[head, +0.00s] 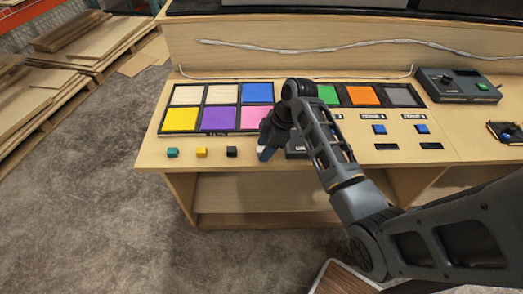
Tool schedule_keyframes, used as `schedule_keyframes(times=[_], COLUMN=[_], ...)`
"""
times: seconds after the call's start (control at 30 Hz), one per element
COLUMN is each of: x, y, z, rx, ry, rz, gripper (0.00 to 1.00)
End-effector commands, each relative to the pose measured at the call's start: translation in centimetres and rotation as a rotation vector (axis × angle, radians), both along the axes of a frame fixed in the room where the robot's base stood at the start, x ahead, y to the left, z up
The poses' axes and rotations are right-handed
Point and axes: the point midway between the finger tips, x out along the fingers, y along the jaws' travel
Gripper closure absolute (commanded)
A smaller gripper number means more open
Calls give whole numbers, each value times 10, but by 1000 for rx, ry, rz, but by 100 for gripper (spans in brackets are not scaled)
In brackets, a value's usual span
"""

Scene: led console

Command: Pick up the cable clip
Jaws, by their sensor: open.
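My gripper (266,150) hangs over the front edge of the wooden console desk, just right of a small black piece (232,152). It is open, and its fingers point down, partly hidden by my own wrist. A small green piece (172,153) and a small yellow piece (201,152) lie in the same row to the left. I cannot tell which small piece is the cable clip, or whether one is hidden behind my gripper. A bluish-grey patch shows at the fingertips, too small to identify.
A panel of coloured squares (217,118) lies behind the row, partly covered by my arm. A dark control box (457,85) stands at the back right. A pale cable (210,76) runs along the back. Bare desk (300,173) lies along the front edge.

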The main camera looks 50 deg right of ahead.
Motion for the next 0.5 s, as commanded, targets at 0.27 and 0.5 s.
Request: schedule_keyframes(times=[0.27, 0.5], x=[0, 0], y=[0, 0], z=[0, 0], rx=[0, 0], ry=[0, 0], rz=[0, 0], gripper=[70, 93])
